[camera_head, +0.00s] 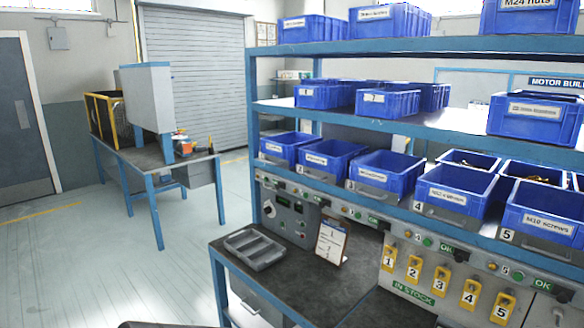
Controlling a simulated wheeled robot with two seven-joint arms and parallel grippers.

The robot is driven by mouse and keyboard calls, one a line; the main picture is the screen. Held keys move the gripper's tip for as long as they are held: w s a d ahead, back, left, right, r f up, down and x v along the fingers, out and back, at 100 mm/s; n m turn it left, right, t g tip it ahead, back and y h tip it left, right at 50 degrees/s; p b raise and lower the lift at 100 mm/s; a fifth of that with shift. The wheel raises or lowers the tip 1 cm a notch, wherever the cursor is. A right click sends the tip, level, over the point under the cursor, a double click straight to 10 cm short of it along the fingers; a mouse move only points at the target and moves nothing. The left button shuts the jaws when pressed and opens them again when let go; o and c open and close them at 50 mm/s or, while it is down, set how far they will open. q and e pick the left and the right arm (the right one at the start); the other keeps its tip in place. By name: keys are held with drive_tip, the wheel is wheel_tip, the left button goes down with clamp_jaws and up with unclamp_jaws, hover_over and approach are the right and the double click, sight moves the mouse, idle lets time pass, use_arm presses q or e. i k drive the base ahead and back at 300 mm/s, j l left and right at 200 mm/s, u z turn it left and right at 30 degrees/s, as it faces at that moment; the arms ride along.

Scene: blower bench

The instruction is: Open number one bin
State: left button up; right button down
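Blue bins stand in a row on the lowest shelf, each with a grey front piece. The leftmost bin (287,146) is in the place of number one, but its own number is too small to read. Bins to its right show 4 and 5 clearly. Below the shelf, yellow numbered tags run from 1 to 5; the tag marked 1 (389,259) is the leftmost. Neither gripper can be made out. A dark shape at the bottom edge is too cut off to identify.
A grey divided tray (254,249) and a clipboard sheet (331,243) rest on the dark bench top (300,285). More blue bins fill the upper shelves. A blue-legged table (155,161) stands at the back left. The floor (110,260) between is clear.

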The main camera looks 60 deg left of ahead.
sight(281, 151)
drive_tip(key=u, duration=1.65)
